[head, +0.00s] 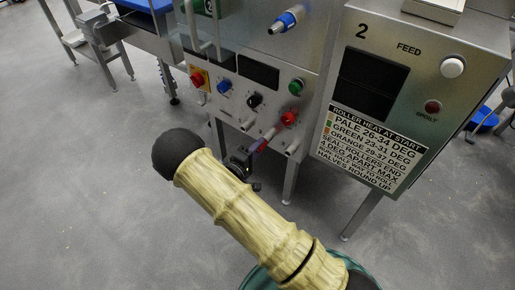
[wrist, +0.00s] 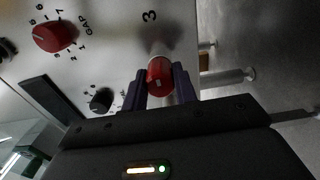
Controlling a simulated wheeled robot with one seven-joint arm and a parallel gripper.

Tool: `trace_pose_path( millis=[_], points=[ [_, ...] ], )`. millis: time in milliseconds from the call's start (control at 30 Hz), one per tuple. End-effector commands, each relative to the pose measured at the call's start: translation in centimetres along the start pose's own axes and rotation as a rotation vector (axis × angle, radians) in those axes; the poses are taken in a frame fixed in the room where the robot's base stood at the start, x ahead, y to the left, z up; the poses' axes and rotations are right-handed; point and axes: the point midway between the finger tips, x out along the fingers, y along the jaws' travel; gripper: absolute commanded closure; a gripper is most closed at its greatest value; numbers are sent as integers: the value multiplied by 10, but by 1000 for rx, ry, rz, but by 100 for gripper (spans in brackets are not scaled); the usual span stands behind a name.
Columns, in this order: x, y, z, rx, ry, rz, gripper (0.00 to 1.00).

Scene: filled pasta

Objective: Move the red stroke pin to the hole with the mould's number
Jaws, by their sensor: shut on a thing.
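In the wrist view the red stroke pin (wrist: 160,77) stands out from the pale machine panel, its round red head between my two dark purple fingers. A number 3 is printed on the panel just above it. My gripper (wrist: 160,86) is shut on the pin's head. In the head view my gripper (head: 259,147) is at the lower part of the machine front, and the pin is too small there to make out clearly. I cannot make out the pin's hole or any other stroke holes.
A red GAP dial (wrist: 55,36) and a black knob (wrist: 102,100) are left of the pin. Metal rods (wrist: 228,78) jut out at right. The head view shows a FEED panel marked 2 (head: 412,80), a heat sign (head: 369,147) and open grey floor (head: 80,190).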

Motion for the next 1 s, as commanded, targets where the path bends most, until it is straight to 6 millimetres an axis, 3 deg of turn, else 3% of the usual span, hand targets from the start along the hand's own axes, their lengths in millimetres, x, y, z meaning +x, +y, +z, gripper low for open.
trace_pose_path(
  millis=[933, 967, 1000],
  points=[
    [4, 2, 1, 2, -3, 4, 96],
    [4, 2, 1, 2, -3, 4, 70],
    [4, 2, 1, 2, -3, 5, 62]
  ],
)
